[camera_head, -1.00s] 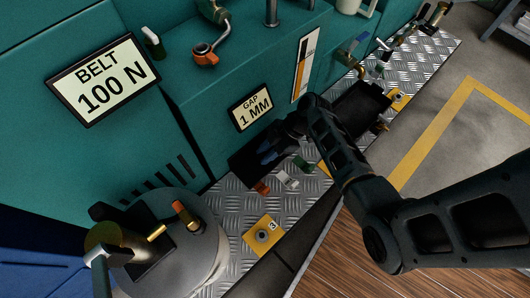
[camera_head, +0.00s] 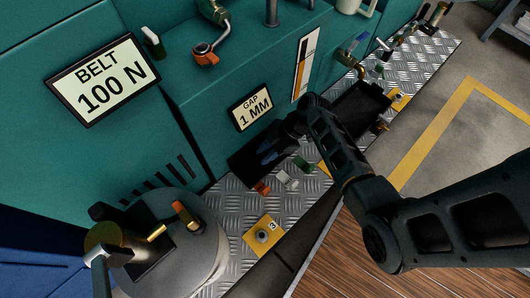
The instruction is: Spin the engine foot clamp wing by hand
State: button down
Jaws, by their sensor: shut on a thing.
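My gripper (camera_head: 269,152) points down and left at a dark block (camera_head: 245,170) at the foot of the teal engine housing. Its blue-grey fingers are shut on a small part there, which I take to be the engine foot clamp wing. The wing itself is hidden by the fingers and the dark block, so its angle cannot be told. An orange (camera_head: 262,187), a white (camera_head: 288,180) and a green (camera_head: 303,162) small piece lie close in front of the gripper on the tread plate.
A yellow plate marked 3 (camera_head: 262,236) sits on the tread plate (camera_head: 232,205). A grey cylinder (camera_head: 185,250) with brass fittings stands at lower left. The "GAP 1 MM" sign (camera_head: 251,107) is just above my gripper. Open floor (camera_head: 450,120) lies to the right.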

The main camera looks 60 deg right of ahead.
jog(key=shift+w+f+n+g+y+b, duration=0.15)
jog(key=shift+n+g+y+b, duration=0.15)
jog(key=shift+n+g+b, duration=0.5)
jog(key=shift+n+g+y, duration=0.3)
jog(key=shift+n+g, duration=0.5)
jog(key=shift+n, duration=0.8)
jog(key=shift+n, duration=0.3)
jog(key=c, duration=1.1)
grip_release()
jog(key=shift+o, duration=0.2)
jog(key=shift+r, duration=0.25)
